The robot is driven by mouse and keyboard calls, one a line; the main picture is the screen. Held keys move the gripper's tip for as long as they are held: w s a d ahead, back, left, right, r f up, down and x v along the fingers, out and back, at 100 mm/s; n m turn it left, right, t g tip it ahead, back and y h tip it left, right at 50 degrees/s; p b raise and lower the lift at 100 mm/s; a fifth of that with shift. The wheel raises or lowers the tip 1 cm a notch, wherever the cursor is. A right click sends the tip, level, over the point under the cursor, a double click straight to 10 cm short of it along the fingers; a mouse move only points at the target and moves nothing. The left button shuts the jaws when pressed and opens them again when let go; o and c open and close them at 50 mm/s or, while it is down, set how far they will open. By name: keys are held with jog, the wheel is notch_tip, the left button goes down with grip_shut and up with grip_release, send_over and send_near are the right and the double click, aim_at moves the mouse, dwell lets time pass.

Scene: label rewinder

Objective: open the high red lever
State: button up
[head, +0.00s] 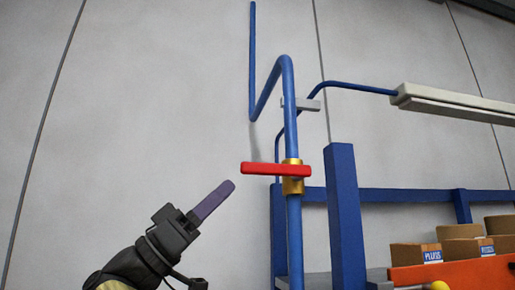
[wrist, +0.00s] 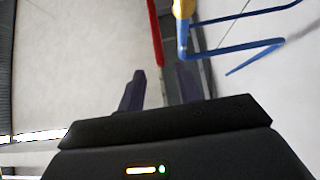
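The red lever (head: 262,169) sticks out level to the left from a brass valve (head: 292,180) on an upright blue pipe (head: 294,235). My gripper (head: 229,186) is just left of and below the lever's free end, apart from it in the picture. Only one purple finger shows clearly there. In the wrist view both purple fingers of my gripper (wrist: 160,76) are spread with a gap between them. The red lever (wrist: 155,32) runs down the picture toward that gap. I cannot tell whether its tip is between the fingers. The valve (wrist: 184,8) is cut by the top edge.
A blue frame post (head: 342,210) stands right of the pipe. Cardboard boxes (head: 420,256) sit behind an orange-red panel (head: 455,274) at the lower right. A pale light bar (head: 455,103) hangs at the upper right. The space left of the lever is clear to the wall.

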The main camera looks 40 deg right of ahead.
aim_at(255, 162)
jog(key=p+x, duration=0.4)
jog(key=x, duration=0.5)
jog(key=shift+d+r, duration=0.15)
jog(key=shift+r, duration=0.1)
jog(key=shift+c, duration=0.2)
grip_shut()
